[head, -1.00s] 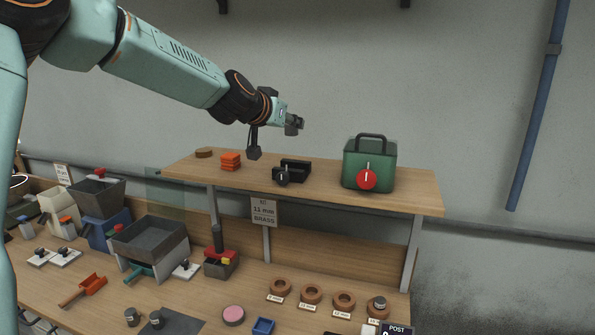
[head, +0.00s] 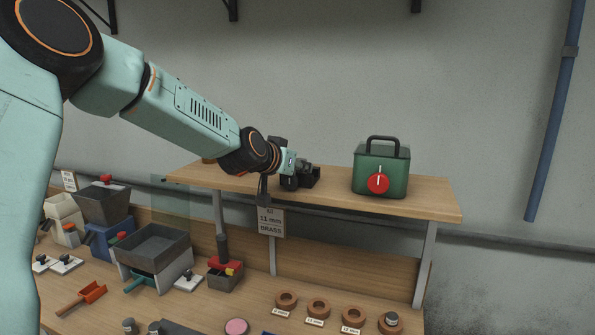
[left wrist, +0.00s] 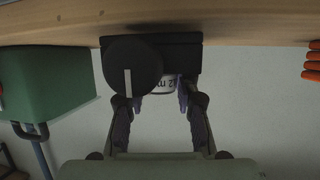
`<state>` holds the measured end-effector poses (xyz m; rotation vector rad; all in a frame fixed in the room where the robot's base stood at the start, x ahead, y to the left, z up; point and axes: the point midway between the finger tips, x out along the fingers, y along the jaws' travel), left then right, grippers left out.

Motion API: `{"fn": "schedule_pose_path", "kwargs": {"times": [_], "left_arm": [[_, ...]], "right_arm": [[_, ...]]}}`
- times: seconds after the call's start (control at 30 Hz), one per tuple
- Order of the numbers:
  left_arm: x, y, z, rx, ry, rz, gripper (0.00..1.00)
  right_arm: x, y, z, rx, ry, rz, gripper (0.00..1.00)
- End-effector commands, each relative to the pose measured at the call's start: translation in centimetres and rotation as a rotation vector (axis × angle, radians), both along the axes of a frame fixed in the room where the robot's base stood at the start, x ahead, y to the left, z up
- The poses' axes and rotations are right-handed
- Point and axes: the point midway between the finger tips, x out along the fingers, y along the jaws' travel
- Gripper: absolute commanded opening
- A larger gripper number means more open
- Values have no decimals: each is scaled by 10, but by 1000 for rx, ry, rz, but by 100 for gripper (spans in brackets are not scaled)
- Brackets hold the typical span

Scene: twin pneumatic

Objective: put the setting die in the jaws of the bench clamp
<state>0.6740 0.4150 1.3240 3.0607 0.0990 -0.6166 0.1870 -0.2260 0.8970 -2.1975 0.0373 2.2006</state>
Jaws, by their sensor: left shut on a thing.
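The black bench clamp (head: 314,178) sits on the raised wooden shelf, with a round knob (left wrist: 132,68) bearing a white line. My left gripper (head: 302,164) is at the clamp, in front of part of it in the head view. In the left wrist view, which appears upside down, its fingers (left wrist: 160,98) are shut on a small piece with a white marked face, apparently the setting die (left wrist: 162,84). The die is right against or within the clamp's outline; whether it is between the jaws I cannot tell. The knob hides part of it. My right gripper is not in view.
A green box (head: 396,172) with a red dial stands right of the clamp. Orange pieces (left wrist: 313,62) lie on the shelf on the clamp's other side. A sign (head: 270,221) reading 11 mm BRASS hangs below the shelf. Labelled rings (head: 318,308) and bins fill the lower bench.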

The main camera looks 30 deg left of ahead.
Motion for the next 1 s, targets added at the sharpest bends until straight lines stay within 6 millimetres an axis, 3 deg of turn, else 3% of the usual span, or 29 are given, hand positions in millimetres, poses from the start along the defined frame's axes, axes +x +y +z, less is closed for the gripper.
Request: {"fn": "schedule_pose_path", "kwargs": {"times": [0.4,0.43,0.5,0.7,1.0], "left_arm": [[2,1,-4,2,-4,1,0],[1,0,-5,0,-1,0,32],[1,0,-4,0,-1,0,38],[1,0,-4,0,-1,0,53],[1,0,-3,0,-1,0,53]], "right_arm": [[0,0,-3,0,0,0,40],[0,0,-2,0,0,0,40],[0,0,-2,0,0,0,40],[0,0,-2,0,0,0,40],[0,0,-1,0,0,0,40]]}}
